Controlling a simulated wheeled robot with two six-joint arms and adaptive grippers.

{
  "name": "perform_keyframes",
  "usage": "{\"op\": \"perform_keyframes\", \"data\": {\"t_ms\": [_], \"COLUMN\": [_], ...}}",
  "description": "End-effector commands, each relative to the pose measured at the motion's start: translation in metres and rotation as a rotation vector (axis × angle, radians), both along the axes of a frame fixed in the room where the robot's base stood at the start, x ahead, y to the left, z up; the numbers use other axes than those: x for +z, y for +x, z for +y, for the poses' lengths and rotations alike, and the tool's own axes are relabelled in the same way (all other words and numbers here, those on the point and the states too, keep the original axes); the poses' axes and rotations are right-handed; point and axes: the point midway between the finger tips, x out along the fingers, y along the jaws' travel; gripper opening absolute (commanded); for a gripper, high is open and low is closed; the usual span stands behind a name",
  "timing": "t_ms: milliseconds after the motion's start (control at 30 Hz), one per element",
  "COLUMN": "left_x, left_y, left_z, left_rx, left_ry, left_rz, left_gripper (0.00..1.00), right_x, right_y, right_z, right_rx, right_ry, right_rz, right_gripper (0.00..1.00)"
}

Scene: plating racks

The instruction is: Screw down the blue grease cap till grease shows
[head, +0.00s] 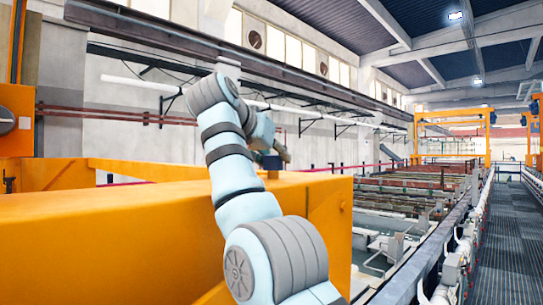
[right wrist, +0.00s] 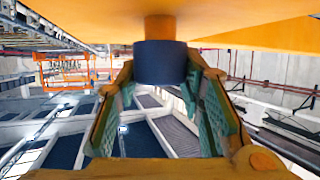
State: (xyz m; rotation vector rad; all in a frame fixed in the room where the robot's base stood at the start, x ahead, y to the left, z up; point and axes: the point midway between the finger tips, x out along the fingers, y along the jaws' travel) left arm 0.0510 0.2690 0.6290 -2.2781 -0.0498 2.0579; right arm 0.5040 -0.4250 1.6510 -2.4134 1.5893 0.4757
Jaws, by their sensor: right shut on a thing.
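The blue grease cap (right wrist: 160,62) is a short dark blue cylinder on an orange stem (right wrist: 160,27) in the right wrist view, which looks upside down. In the head view the cap (head: 272,162) shows small and dark on top of the orange beam (head: 110,225), partly behind my right arm. My right gripper (right wrist: 160,75) has its green-padded fingers on both sides of the cap and is shut on it. In the head view this gripper (head: 281,148) is small and partly hidden by its own wrist. My left gripper is not in view.
The orange beam fills the lower left of the head view, under my right arm. An orange cabinet (head: 16,120) stands at the far left. Beyond the beam lie long rows of tanks (head: 400,205). A grey grated walkway (head: 500,240) runs along the right.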

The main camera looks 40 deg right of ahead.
Motion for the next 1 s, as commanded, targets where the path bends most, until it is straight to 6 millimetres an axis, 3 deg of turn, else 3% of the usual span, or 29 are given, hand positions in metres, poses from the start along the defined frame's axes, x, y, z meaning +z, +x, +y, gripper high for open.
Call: {"op": "perform_keyframes", "data": {"t_ms": [533, 567, 667, 1000], "left_x": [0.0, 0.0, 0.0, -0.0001], "left_y": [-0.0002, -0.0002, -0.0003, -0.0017], "left_z": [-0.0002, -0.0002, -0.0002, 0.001], "left_rx": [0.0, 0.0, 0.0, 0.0], "left_ry": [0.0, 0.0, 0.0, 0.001], "left_rz": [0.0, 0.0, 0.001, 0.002], "left_gripper": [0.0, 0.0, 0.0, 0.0], "right_x": [-0.0004, -0.0005, -0.0005, 0.001], "right_y": [0.0001, 0.0001, 0.0001, -0.0004], "right_z": [-0.0005, -0.0006, -0.0004, 0.0027], "right_rx": [-0.021, -0.021, -0.021, -0.019], "right_ry": [0.001, 0.001, 0.002, 0.001], "right_rz": [0.0, 0.0, 0.001, 0.0], "right_gripper": [0.07, 0.38, 0.54, 0.56]}}
